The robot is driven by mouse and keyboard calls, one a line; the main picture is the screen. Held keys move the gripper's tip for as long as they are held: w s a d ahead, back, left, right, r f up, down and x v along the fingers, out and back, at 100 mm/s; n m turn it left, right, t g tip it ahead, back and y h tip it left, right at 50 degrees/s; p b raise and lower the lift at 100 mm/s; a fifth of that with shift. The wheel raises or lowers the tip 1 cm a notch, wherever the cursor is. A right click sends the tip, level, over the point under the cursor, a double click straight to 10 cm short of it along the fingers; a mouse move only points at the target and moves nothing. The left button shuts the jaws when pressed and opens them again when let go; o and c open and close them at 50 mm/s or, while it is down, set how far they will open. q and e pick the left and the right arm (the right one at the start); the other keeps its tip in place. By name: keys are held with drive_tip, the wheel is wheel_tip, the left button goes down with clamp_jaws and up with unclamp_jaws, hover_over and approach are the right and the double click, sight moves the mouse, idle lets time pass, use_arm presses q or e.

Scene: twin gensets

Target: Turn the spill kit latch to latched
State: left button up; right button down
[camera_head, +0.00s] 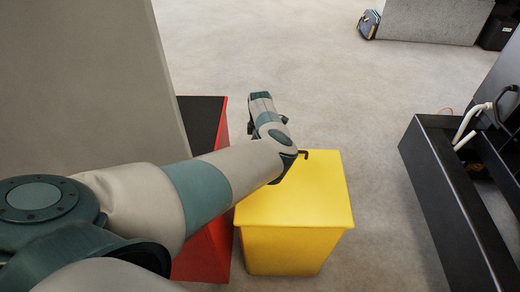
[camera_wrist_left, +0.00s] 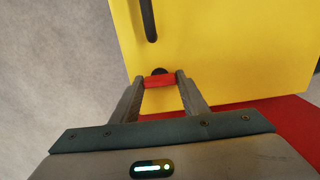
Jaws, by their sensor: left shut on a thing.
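The spill kit is a yellow box (camera_head: 300,195) in the middle of the head view; its yellow face fills the upper right of the wrist view (camera_wrist_left: 230,50). In the wrist view my left gripper (camera_wrist_left: 162,80) is shut on the red latch (camera_wrist_left: 159,83), a short bar lying across between the fingertips. A dark round pivot (camera_wrist_left: 160,72) shows just beyond it. The latch is hidden in the head view. My right gripper is not in view.
A dark handle (camera_wrist_left: 149,20) is on the yellow face, above the latch. A red box with a black top (camera_head: 203,115) stands left of the spill kit. A dark open-topped frame (camera_head: 450,205) is at the right.

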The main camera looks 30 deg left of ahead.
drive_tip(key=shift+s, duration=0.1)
use_arm(q)
drive_tip(key=o, duration=1.1)
drive_tip(key=shift+c, duration=0.2)
drive_tip(key=shift+r, duration=0.2)
drive_tip(key=shift+w+r, duration=0.1)
drive_tip(key=shift+r, duration=0.5)
wheel_tip(320, 180, up, 7)
drive_tip(key=shift+r+b, duration=0.2)
drive_tip(key=shift+b, duration=0.1)
wheel_tip(320, 180, up, 8)
drive_tip(key=b, duration=0.1)
drive_tip(key=shift+r, duration=0.25)
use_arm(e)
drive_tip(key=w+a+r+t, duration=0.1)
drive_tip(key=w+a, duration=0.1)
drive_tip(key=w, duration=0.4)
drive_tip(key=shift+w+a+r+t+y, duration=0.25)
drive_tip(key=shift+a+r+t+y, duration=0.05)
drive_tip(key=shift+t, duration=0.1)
